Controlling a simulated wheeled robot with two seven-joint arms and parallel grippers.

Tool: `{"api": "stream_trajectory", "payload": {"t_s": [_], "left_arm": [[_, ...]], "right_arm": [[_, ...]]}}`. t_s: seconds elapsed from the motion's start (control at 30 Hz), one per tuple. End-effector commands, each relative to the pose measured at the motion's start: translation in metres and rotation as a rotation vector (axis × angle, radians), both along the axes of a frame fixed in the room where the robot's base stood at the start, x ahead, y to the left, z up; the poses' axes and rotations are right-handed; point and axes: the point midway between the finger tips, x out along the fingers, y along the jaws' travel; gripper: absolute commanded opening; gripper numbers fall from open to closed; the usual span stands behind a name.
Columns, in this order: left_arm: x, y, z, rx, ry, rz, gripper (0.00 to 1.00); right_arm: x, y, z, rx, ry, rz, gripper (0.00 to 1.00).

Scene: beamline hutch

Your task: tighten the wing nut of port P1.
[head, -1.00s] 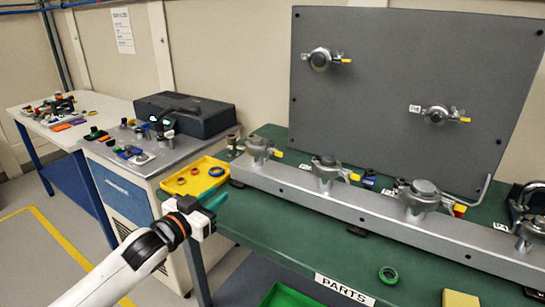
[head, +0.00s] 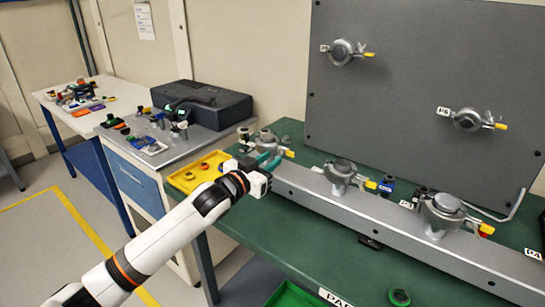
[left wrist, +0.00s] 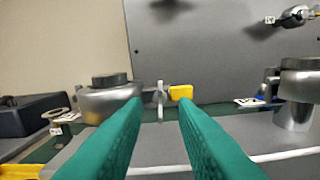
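The port at the left end of the grey rail (head: 268,142) is a round metal clamp; it also shows in the left wrist view (left wrist: 108,100). I cannot read its label, so cannot confirm it is P1. Its wing nut (left wrist: 160,98) stands on its right side beside a yellow tab (left wrist: 181,92). My left gripper (head: 266,160) is at this port. In the left wrist view its teal fingers (left wrist: 160,104) are open, with the wing nut in line with the gap between them. I cannot tell whether they reach around it. My right gripper is not in view.
More clamped ports stand along the rail (head: 392,223) to the right. A dark upright panel (head: 410,70) with two ports rises behind it. A yellow tray (head: 183,183) with rings lies left of the rail. The green table (head: 300,240) has bare room in front.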

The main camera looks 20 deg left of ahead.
Motion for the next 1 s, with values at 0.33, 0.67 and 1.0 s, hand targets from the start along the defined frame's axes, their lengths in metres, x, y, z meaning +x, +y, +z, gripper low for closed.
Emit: {"api": "stream_trajectory", "payload": {"t_s": [0.33, 0.67, 1.0], "left_arm": [[0.017, -0.007, 0.000, 0.001, 0.000, -0.001, 0.25], [0.016, -0.006, 0.000, 0.000, 0.000, -0.001, 0.00], [0.016, -0.006, 0.000, 0.018, -0.005, -0.001, 0.00]], "right_arm": [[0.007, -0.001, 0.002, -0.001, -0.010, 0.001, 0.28], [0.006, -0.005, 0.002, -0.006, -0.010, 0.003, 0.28], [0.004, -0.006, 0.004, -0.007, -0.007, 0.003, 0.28]]}}
